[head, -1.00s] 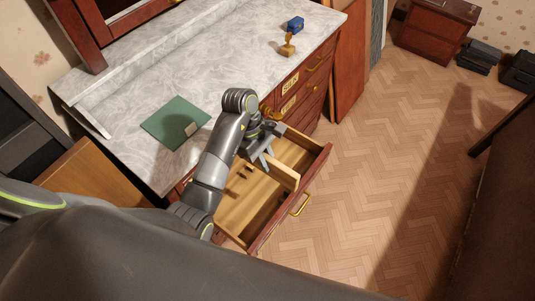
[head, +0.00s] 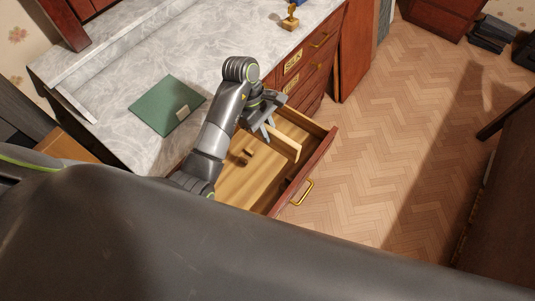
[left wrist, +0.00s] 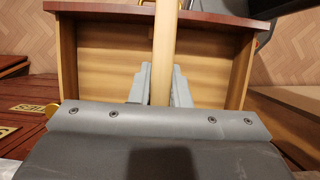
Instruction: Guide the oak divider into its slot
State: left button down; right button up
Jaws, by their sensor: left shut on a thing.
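The oak divider (head: 286,145) is a pale, thin board at the open drawer (head: 318,157), crossing it towards the front panel. My left gripper (head: 269,133) is shut on the divider from above, near its end closer to the cabinet. In the left wrist view the divider (left wrist: 166,45) runs upright in the picture between my left fingers (left wrist: 157,86), with drawer space on both sides. I cannot tell whether its lower edge is seated. Small brown blocks (head: 247,156) stand on the drawer floor beside it. The slot itself cannot be made out. My right gripper is out of view.
The marble-topped dresser (head: 220,70) carries a green folder (head: 166,106) and a small golden figure (head: 290,17). Labelled drawers (head: 292,61) lie beyond the open one. A brass handle (head: 302,193) sticks out from the drawer front. The parquet floor (head: 390,130) to the right is clear.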

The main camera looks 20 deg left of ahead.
pick_arm(q)
notch_tip(320, 180, down, 7)
jog(key=b, duration=0.6)
jog(key=shift+w+f, duration=0.1)
jog(key=shift+w, duration=0.05)
notch_tip(320, 180, down, 6)
jog(key=b, duration=0.3)
jog(key=shift+w+a, duration=0.1)
jog(key=shift+a, duration=0.1)
jog(key=shift+f, duration=0.1)
dwell(0.4)
